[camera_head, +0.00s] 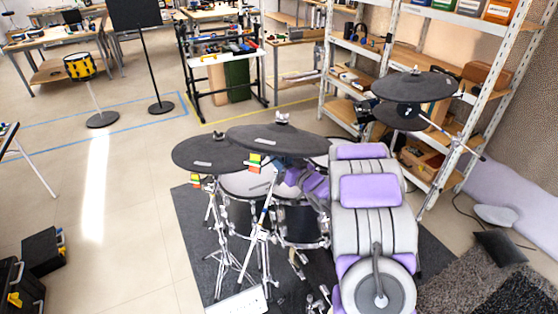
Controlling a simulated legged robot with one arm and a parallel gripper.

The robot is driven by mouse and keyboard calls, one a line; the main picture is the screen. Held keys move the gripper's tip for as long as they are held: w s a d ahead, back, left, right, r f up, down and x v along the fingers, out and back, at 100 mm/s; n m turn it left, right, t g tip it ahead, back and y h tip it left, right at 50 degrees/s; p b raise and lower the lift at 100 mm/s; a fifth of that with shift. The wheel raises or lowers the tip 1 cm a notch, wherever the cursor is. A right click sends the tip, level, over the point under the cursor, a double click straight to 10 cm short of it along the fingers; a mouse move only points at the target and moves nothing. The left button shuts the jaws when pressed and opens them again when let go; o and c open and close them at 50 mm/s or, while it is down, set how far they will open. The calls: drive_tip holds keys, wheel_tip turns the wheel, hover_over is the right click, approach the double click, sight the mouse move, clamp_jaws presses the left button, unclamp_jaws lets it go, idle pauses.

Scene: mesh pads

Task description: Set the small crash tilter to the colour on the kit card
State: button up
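Two dark cymbals stand over the drum kit: a smaller one (205,153) at left and a larger one (300,143) overlapping it at right. Small blocks with red, yellow and green faces hang under them: one at the left cymbal (195,181), one at the larger cymbal's front edge (256,162). A white card (240,303) lies low in the picture; its print is too small to read. My white and lavender arm fills the centre right. Its lavender end, my gripper (305,181), appears beside the drums, partly under the larger cymbal; its fingers cannot be made out.
Drums and chrome stands crowd the dark mat (190,215). Two more cymbals (415,87) stand at right before a shelf rack (450,40). A black case (42,251) sits at left. A yellow drum (80,66) is farther back. The floor at left is mostly clear.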

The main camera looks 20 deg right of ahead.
drive_tip(key=shift+x, duration=0.9)
drive_tip(key=shift+s+r, duration=0.1)
drive_tip(key=shift+c, duration=0.9)
clamp_jaws()
